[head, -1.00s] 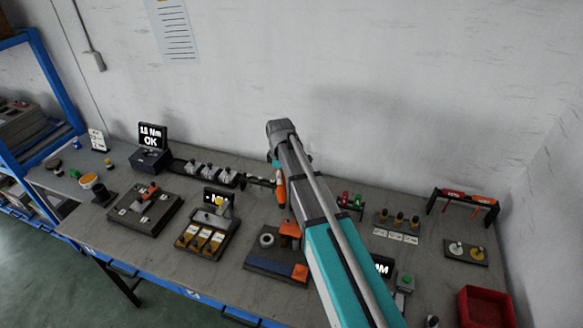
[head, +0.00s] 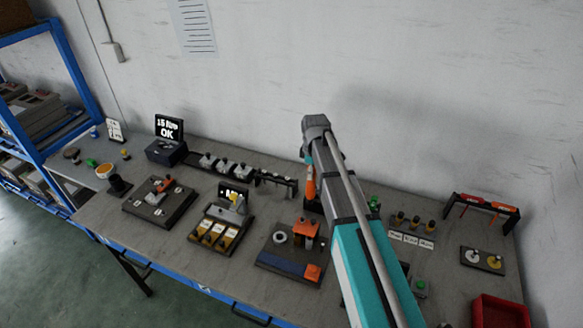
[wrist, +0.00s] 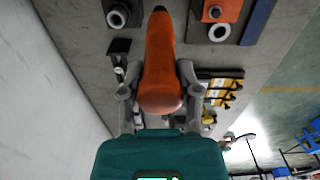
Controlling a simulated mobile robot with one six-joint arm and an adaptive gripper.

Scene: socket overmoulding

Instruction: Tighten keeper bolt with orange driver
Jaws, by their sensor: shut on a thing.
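My gripper (wrist: 160,92) is shut on the orange driver (wrist: 162,60), which also shows in the head view (head: 311,184). There the driver hangs roughly upright above the bench, behind a dark fixture with an orange block (head: 305,229), a grey ring and a blue strip. In the wrist view the driver's dark end points to the top of the picture, and the orange block (wrist: 228,8) lies to its right with a small round bolt-like part (wrist: 214,12) on it. I cannot tell whether this is the keeper bolt. The driver's tip appears to touch nothing.
A display reading OK (head: 169,128) stands at the back left. A fixture with an orange clamp (head: 158,203) and a tray with yellow parts (head: 213,232) sit left of the orange block. A tool rack (head: 482,203) and a red bin (head: 497,312) are at right.

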